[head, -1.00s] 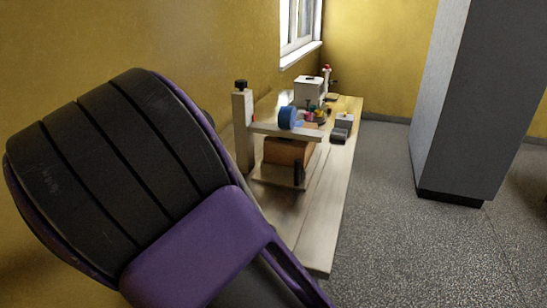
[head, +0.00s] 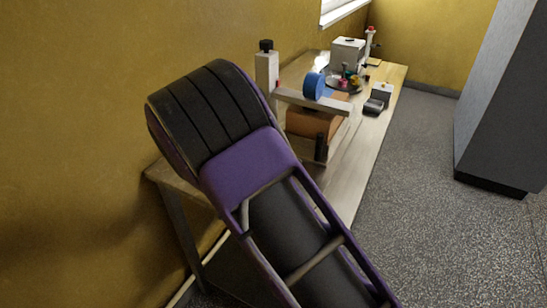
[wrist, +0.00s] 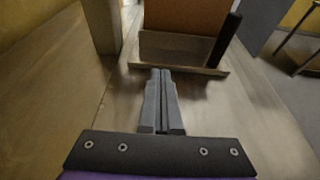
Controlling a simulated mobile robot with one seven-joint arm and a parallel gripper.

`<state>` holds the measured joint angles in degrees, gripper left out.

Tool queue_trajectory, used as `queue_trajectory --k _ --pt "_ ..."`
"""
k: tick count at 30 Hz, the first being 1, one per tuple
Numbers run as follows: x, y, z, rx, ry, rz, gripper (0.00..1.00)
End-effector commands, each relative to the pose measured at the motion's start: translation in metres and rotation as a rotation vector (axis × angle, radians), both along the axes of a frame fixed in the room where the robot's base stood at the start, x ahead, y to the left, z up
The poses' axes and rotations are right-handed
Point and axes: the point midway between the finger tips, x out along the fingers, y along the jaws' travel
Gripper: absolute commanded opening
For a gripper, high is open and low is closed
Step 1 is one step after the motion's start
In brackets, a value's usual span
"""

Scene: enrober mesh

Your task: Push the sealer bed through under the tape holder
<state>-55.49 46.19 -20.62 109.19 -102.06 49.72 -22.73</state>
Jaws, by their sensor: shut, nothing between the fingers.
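The sealer bed (wrist: 178,47) is a flat plate with a raised near edge, carrying a brown box (head: 312,122); the box also shows in the wrist view (wrist: 186,15). A black upright handle (wrist: 225,38) stands at the bed's right; it shows in the head view (head: 321,148). The tape holder (head: 335,106) is a pale bar from a post, with a blue tape roll (head: 313,86), above the box. My gripper (wrist: 161,70) is shut and empty, its tips at the bed's near edge; I cannot tell whether they touch. In the head view my arm hides it.
The pale post (head: 266,75) with a black knob rises left of the bed, also in the wrist view (wrist: 102,25). A white machine (head: 348,52) and small items stand farther back on the wooden bench (head: 352,180). A grey cabinet (head: 505,110) stands right.

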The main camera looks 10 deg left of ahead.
Motion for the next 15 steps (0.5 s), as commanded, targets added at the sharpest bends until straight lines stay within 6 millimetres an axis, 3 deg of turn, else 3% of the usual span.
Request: queue_trajectory --k 9,15 --pt "0.06 -0.026 -0.016 -0.002 -0.001 -0.004 0.0" --pt "0.081 -0.034 -0.016 -0.001 -0.002 -0.002 0.0"
